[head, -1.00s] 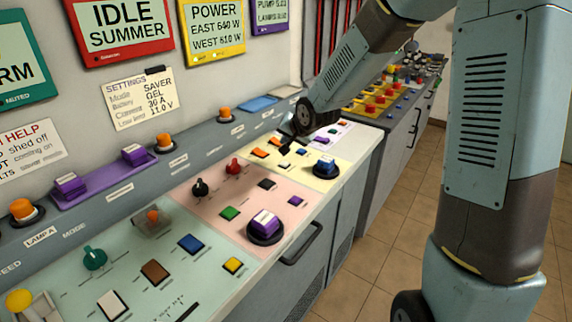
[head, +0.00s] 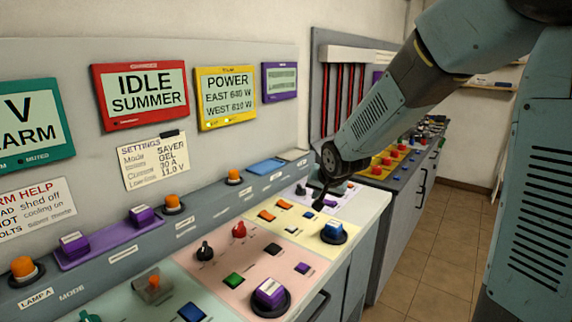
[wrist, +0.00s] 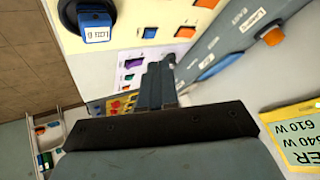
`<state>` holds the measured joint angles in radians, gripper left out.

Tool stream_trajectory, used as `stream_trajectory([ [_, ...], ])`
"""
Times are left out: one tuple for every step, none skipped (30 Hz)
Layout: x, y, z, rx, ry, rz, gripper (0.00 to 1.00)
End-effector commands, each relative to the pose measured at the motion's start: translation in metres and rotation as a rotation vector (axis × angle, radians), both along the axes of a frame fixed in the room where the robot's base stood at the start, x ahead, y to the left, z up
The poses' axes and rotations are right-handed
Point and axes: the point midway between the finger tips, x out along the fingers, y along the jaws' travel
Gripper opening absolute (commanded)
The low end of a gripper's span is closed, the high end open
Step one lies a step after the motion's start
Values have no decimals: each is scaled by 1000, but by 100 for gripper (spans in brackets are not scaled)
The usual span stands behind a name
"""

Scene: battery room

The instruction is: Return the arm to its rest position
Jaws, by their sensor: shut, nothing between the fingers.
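My arm comes in from the upper right of the head view, and its dark gripper (head: 319,206) points down above the far part of the sloping control desk, by the border of the cream and white panels. In the wrist view the gripper's fingers (wrist: 158,82) are together with nothing between them. I cannot tell the exact gap between fingertips and desk.
Wall displays read IDLE SUMMER (head: 139,93) and POWER (head: 226,97). A second desk with yellow and red controls (head: 385,165) stands beyond. Tiled floor (head: 430,260) is open at right.

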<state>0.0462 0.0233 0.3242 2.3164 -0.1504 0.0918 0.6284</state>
Motion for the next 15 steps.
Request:
stream_trajectory([
  [-10,-10,12,-29,-3,-2,0],
  [-16,-16,17,-47,-1,-2,0],
  [-24,-24,24,-69,4,-2,0],
  [-30,-29,29,-86,7,0,0],
  [-37,-35,34,-101,11,0,0],
  [-46,-42,40,-120,16,0,0],
  [-53,-47,45,-136,19,1,0],
  [-60,-52,50,-148,24,1,0],
  [-69,-59,55,-166,30,2,0],
  [-77,-64,60,-177,35,3,0],
  [-84,-68,64,-189,40,5,0],
  [-94,-75,69,-204,47,7,0],
  [-102,-79,73,-213,51,8,0],
  [-110,-83,76,-223,56,11,0],
  [-121,-89,81,-234,64,14,0],
])
